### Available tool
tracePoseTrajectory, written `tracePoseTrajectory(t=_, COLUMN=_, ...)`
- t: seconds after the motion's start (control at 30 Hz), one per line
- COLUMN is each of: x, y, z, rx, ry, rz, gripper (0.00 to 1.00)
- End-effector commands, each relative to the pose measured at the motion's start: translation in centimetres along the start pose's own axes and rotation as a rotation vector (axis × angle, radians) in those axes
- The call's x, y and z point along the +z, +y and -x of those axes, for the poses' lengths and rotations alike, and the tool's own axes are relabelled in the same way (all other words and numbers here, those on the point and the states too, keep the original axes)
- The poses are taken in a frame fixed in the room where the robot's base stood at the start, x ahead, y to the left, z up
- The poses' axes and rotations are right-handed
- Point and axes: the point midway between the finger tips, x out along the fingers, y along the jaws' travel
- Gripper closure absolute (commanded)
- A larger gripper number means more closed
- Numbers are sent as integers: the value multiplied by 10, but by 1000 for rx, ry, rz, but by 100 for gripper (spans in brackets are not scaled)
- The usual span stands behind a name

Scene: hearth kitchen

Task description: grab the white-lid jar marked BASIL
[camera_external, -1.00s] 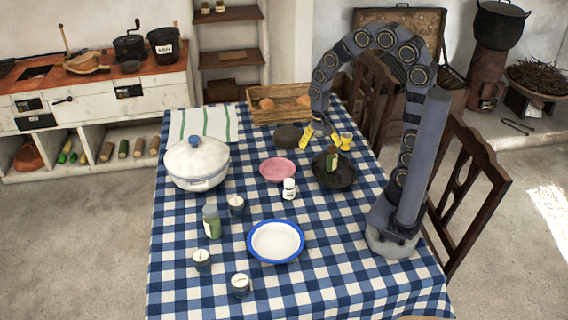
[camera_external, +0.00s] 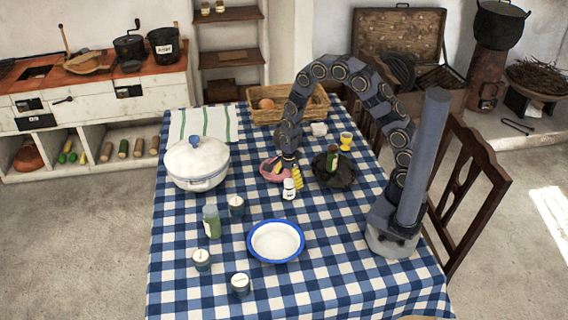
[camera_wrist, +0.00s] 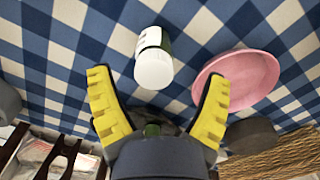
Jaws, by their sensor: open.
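A small jar with a white lid (camera_external: 289,188) stands upright near the table's middle, in front of the pink bowl (camera_external: 268,170). In the wrist view this jar (camera_wrist: 154,62) shows its lid, a pale label and dark contents; I cannot read the label. My gripper (camera_external: 287,173) is just behind the jar, its yellow fingers apart. In the wrist view my open gripper (camera_wrist: 158,82) has the jar ahead of and between its fingertips, not held. The pink bowl (camera_wrist: 242,77) lies close by the right finger there.
Several other jars, such as one (camera_external: 237,205), stand at the front left. A green bottle (camera_external: 212,222), a blue-rimmed plate (camera_external: 275,241), a white pot (camera_external: 196,165) and a dark bowl with a bottle (camera_external: 334,172) are around. The front right of the table is clear.

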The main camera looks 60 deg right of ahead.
Motion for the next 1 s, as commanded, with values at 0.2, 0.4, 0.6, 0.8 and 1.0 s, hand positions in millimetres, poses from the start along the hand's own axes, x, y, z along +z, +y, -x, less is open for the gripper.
tracePoseTrajectory(t=0.2, x=3, y=7, z=-33, rx=6, ry=0, rz=1, gripper=21)
tracePoseTrajectory(t=0.4, x=3, y=6, z=-43, rx=2, ry=-1, rz=1, gripper=21)
tracePoseTrajectory(t=0.6, x=3, y=6, z=-42, rx=2, ry=-1, rz=1, gripper=52)
tracePoseTrajectory(t=0.8, x=3, y=6, z=-42, rx=2, ry=-1, rz=1, gripper=90)
tracePoseTrajectory(t=1.0, x=3, y=6, z=-42, rx=2, ry=-1, rz=2, gripper=90)
